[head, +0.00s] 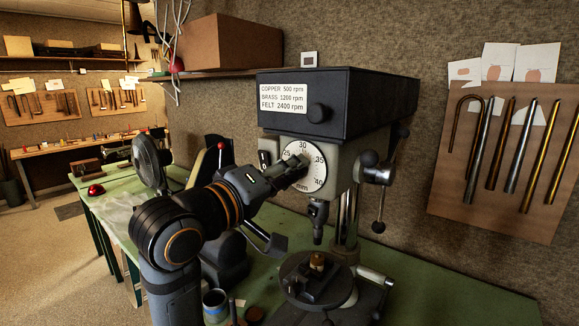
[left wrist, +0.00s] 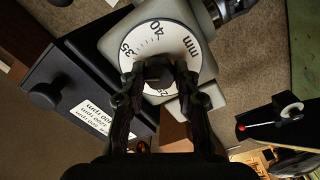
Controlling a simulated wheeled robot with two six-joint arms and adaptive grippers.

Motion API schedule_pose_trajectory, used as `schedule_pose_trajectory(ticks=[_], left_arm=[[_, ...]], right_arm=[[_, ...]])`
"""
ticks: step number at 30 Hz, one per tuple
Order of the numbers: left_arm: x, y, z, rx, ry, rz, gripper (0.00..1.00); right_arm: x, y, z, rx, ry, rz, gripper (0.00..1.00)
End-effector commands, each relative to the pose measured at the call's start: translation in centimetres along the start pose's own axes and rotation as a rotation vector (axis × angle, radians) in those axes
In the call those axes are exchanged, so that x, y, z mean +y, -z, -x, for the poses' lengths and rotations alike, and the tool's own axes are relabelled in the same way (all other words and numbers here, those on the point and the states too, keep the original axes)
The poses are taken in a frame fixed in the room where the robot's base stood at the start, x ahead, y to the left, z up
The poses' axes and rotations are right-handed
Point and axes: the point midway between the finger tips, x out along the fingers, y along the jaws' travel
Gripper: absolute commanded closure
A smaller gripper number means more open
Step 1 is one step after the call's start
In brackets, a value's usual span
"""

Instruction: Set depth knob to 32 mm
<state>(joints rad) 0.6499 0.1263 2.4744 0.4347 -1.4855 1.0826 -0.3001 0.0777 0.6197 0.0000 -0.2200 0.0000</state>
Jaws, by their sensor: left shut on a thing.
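The depth dial (head: 317,174) is a white round face marked 25 to 40 mm on the front of the drill press (head: 350,100). In the left wrist view the dial face (left wrist: 163,40) shows 35 and 40, rotated in the picture. My left gripper (head: 293,172) reaches the dial from the lower left. In the left wrist view my left gripper (left wrist: 159,78) has its fingers on both sides of the dark depth knob (left wrist: 158,71) at the dial's centre, shut on it. The fingers hide part of the scale, and I cannot read the set value. My right gripper is not in view.
The chuck (head: 318,213) hangs below the head, above a round work table (head: 318,280) holding a small fixture. A feed lever (head: 379,195) is on the press's right. A red-tipped lever (head: 221,146) stands behind my left arm. A metal cup (head: 215,306) is in front.

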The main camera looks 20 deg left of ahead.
Motion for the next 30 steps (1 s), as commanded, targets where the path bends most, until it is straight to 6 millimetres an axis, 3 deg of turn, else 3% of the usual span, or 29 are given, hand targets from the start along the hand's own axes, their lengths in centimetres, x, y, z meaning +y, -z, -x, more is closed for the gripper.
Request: schedule_pose_trajectory(ticks=[23, 24, 29, 30], left_arm=[[0.09, 0.06, 0.01, 0.006, -0.003, 0.104, 1.00], [0.09, 0.06, 0.01, 0.006, -0.002, 0.104, 0.68], [0.07, 0.04, 0.01, 0.005, -0.002, 0.103, 0.46], [0.06, 0.04, 0.01, 0.005, -0.002, 0.103, 0.46]], right_arm=[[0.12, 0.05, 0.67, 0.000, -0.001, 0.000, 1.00], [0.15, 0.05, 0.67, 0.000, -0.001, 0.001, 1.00], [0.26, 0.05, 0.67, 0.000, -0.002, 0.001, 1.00], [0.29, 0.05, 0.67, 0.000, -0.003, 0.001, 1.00]])
